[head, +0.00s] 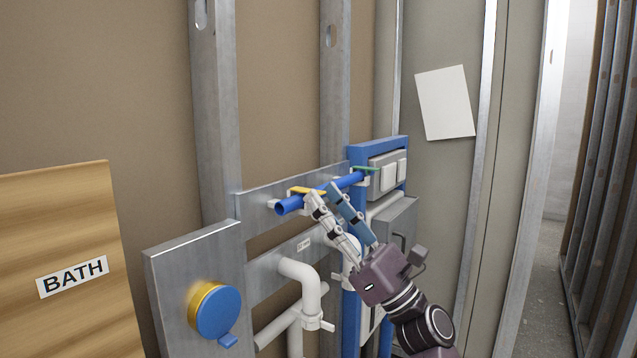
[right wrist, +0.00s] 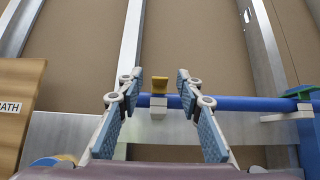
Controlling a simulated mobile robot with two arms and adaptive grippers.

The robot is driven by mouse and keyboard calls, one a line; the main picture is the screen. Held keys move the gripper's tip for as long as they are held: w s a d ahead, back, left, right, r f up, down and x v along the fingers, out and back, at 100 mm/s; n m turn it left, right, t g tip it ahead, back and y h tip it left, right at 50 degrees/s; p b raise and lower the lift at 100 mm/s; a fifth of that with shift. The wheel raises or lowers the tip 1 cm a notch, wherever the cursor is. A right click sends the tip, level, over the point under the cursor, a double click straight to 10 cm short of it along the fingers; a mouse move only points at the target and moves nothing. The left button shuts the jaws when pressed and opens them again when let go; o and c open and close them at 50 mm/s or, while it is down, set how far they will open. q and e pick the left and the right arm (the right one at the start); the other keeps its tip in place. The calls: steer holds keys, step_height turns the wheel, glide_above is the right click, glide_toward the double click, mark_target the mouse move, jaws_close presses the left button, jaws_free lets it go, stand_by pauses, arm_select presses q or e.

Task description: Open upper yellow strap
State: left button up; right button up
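The upper yellow strap (head: 304,191) sits at the left end of a blue pipe (head: 348,181) that runs along a metal rail. In the right wrist view the yellow strap (right wrist: 159,84) stands above a white clip base (right wrist: 158,107) at the blue pipe (right wrist: 235,103). My right gripper (head: 323,191) is close in front of the pipe. In the right wrist view my right gripper (right wrist: 159,75) has its fingers spread, with the strap seen between them and nothing held. Whether a finger touches the pipe or strap cannot be told. My left gripper is not in view.
A green strap (head: 365,169) holds the pipe further right, beside a blue frame (head: 377,145) with a grey box. A white elbow pipe (head: 304,284) and a yellow-and-blue round cap (head: 216,309) are below. Metal studs and a wooden BATH board (head: 70,270) stand around.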

mark_target(307, 191)
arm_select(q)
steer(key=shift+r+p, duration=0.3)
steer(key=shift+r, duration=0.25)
arm_select(e)
steer(key=x, duration=0.2)
steer(key=shift+w+a+r, duration=0.1)
steer(key=shift+w+a, duration=0.05)
steer(key=shift+a, duration=0.1)
steer(key=shift+d, duration=0.1)
